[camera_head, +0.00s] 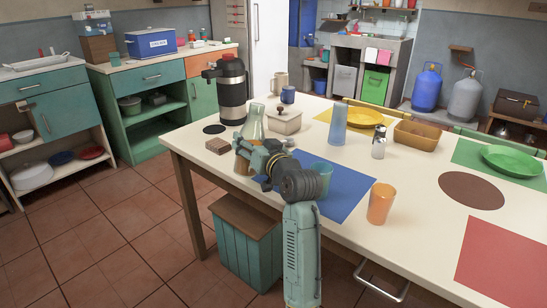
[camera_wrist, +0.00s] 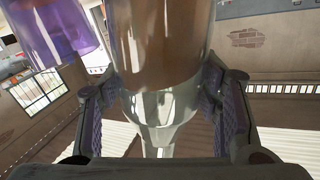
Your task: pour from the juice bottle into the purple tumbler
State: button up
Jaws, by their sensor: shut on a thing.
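The juice bottle (camera_head: 253,124) is clear glass with amber-brown juice low in it. It stands nearly upright in the head view, at the left near edge of the table. My gripper (camera_head: 257,157) is shut on it, and the bottle also fills the middle of the wrist view (camera_wrist: 160,50) between the fingers. I cannot tell whether its base touches the table. A purple see-through tumbler shows at the upper left of the wrist view (camera_wrist: 52,35).
An orange cup (camera_head: 381,203) stands further right. A lidded cream pot (camera_head: 286,122), a black-and-steel flask (camera_head: 231,95) and a shaker (camera_head: 379,142) are also near.

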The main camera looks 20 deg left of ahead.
aim_at(243, 134)
jog(key=s+f+n+b, duration=0.1)
jog(key=s+a+n+b, duration=0.1)
jog(key=b, duration=0.1)
jog(key=shift+a+f+n, duration=0.15)
jog(key=shift+f+n, duration=0.2)
jog(key=shift+n, duration=0.05)
jog(key=shift+s+r, duration=0.1)
jog(key=shift+r, duration=0.1)
notch_tip(243, 134, up, 5)
jog(key=p, duration=0.4)
jog(key=shift+f, duration=0.2)
